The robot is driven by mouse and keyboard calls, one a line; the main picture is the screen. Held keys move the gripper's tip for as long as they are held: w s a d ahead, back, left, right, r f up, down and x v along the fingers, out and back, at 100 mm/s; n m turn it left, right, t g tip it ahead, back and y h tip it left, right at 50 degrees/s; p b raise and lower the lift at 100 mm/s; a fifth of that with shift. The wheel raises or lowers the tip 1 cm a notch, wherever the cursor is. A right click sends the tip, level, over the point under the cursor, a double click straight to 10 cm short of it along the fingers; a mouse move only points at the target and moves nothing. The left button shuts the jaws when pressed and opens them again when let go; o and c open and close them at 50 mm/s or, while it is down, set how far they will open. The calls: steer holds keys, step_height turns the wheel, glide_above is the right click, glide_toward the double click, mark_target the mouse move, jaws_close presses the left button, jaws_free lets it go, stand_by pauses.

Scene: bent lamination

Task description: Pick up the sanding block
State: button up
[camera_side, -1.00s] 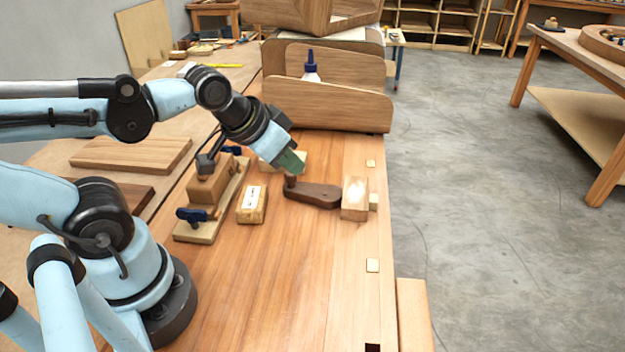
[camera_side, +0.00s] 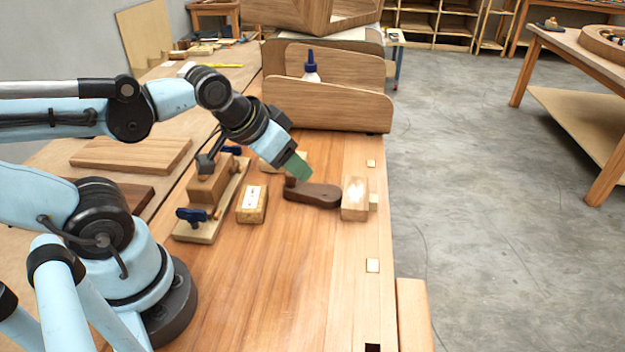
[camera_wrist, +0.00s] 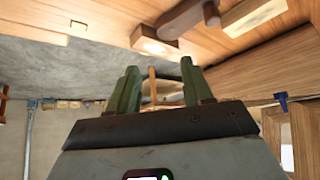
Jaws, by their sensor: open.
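I cannot tell for sure which block is the sanding block. A small yellowish block with a white top patch (camera_side: 252,204) lies on the bench left of a dark brown rounded wooden piece (camera_side: 315,194). A pale wooden block (camera_side: 355,198) stands at that piece's right end; it also shows in the wrist view (camera_wrist: 150,40). Another pale block (camera_side: 297,157) is partly hidden behind my gripper. My gripper (camera_side: 302,174), with green fingers, hangs tilted above the dark piece's left end. In the wrist view its fingers (camera_wrist: 160,82) stand apart with nothing held between them.
A clamped wooden jig with blue handles (camera_side: 192,215) stands at the left. A curved wooden holder (camera_side: 325,105) with a glue bottle (camera_side: 311,74) stands behind. The bench front is clear apart from small inset squares; its right edge drops to the floor.

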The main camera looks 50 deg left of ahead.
steer(key=o, duration=0.3)
steer(key=shift+o, duration=0.2)
steer(key=n+g, duration=0.7)
steer(key=n, duration=0.3)
glide_above(251, 197)
steer(key=shift+s+d+f, duration=0.1)
steer(key=shift+f, duration=2)
steer(key=shift+d+f, duration=0.1)
steer(key=shift+f, duration=2)
steer(key=shift+w+a+f, duration=0.1)
steer(key=shift+a+f, duration=0.05)
steer(key=shift+f, duration=0.65)
steer(key=shift+w+a+f, duration=0.1)
steer(key=shift+f, duration=1.7)
